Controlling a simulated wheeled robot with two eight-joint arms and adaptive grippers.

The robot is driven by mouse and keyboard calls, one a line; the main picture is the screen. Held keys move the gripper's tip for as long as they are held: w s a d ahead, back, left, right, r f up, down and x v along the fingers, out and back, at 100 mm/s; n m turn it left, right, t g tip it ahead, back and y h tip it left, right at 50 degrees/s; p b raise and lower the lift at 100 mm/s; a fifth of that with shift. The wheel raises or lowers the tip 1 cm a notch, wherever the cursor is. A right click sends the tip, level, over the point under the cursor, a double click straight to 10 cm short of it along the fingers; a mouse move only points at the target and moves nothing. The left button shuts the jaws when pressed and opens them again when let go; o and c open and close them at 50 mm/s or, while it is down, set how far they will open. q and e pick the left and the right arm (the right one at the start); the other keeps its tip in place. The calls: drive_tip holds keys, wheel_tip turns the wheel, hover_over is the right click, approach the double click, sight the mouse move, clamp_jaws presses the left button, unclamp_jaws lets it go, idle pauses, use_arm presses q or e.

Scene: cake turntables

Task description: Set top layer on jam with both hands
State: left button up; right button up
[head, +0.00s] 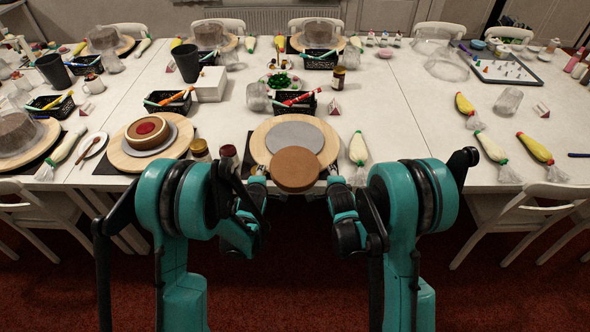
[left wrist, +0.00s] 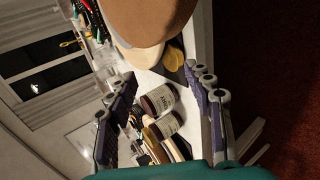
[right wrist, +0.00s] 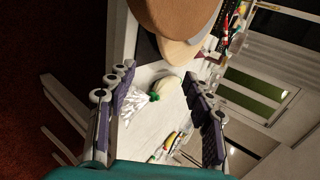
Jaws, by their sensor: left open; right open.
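A round brown cake layer (head: 295,168) overlaps the front edge of a wooden turntable (head: 262,130) with a bare grey disc (head: 296,143). I cannot tell what supports the layer. It also shows at the top of the left wrist view (left wrist: 150,18) and right wrist view (right wrist: 175,15). My left gripper (head: 258,178) is open at its left side, and my right gripper (head: 336,180) is open at its right side. Neither has the layer between its fingers. A cake with red jam on top (head: 147,132) stands on the turntable to the left.
Jam jars (head: 200,150) stand left of the middle turntable; two show in the left wrist view (left wrist: 160,98). A piping bag (head: 358,150) lies to its right. A black basket (head: 297,103) of tools is behind it. The table between the right-hand piping bags is clear.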

sight(267, 169)
use_arm(q)
drive_tip(key=x, duration=1.1)
drive_tip(key=shift+w+f, duration=0.1)
drive_tip(key=shift+w, duration=0.05)
use_arm(e)
drive_tip(key=x, duration=1.1)
drive_tip(key=shift+w+f, duration=0.1)
drive_tip(key=shift+w, duration=0.05)
use_arm(q)
drive_tip(key=shift+w+d+f, duration=0.1)
drive_tip(key=shift+w, duration=0.05)
use_arm(e)
drive_tip(key=shift+w+a+f, duration=0.1)
drive_tip(key=shift+w+a, duration=0.05)
drive_tip(key=shift+a, duration=0.1)
use_arm(q)
drive_tip(key=shift+d, duration=0.1)
use_arm(e)
drive_tip(key=shift+a, duration=0.5)
use_arm(q)
drive_tip(key=shift+d, duration=0.55)
use_arm(e)
drive_tip(key=shift+a, duration=0.5)
use_arm(q)
drive_tip(key=shift+d, duration=0.1)
use_arm(e)
drive_tip(key=shift+a, duration=0.1)
